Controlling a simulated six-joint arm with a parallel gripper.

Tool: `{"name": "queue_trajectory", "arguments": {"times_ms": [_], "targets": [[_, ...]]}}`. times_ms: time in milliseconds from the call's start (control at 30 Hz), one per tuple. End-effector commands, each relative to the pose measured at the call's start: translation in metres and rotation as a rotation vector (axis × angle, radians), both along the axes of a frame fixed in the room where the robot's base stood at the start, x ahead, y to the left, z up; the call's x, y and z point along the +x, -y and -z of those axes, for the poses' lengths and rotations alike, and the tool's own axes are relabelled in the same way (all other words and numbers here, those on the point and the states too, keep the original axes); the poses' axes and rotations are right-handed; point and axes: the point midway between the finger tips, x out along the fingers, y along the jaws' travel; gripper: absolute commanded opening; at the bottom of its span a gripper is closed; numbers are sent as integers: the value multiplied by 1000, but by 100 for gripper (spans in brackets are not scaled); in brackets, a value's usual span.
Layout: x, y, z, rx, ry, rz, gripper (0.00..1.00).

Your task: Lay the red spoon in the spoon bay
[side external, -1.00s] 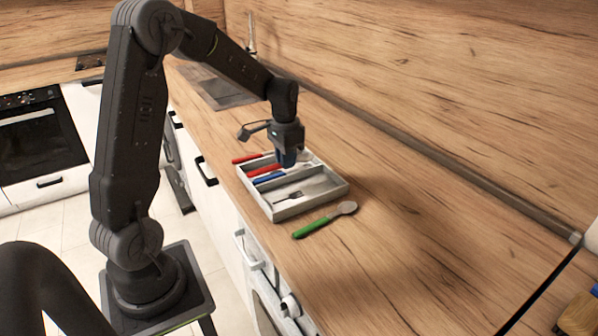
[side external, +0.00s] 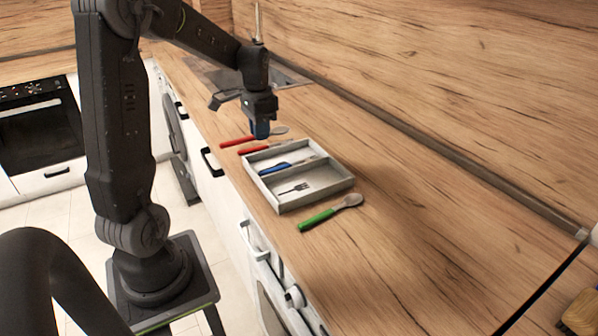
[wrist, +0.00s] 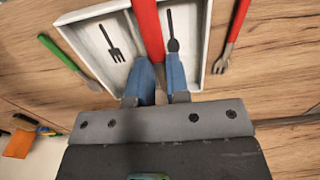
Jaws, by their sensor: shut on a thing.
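My gripper (side external: 262,134) is shut on the red spoon (side external: 237,142), which it holds above the counter at the tray's far left side. In the wrist view the spoon's red handle (wrist: 148,28) runs up between my blue fingertips (wrist: 158,85); its bowl is hidden there. The grey tray (side external: 322,194) has a fork-marked bay and a spoon-marked bay. The spoon bay (wrist: 192,28) shows a dark spoon mark, right of the held handle in the wrist view. The held spoon looks apart from the tray.
A blue-handled piece (side external: 273,169) lies in the tray. A second red-handled utensil (side external: 253,150) lies on the counter just outside the tray, and a green spoon (side external: 318,219) lies on the opposite side. The counter to the right is clear.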

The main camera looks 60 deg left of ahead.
Motion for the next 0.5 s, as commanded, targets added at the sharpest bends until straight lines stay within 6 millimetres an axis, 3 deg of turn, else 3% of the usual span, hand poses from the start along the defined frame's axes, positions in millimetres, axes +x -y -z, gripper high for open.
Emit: {"name": "queue_trajectory", "arguments": {"times_ms": [367,500], "targets": [[2,-1,0,0,0,0,0],[21,-10,-3,1,3,2,0]]}}
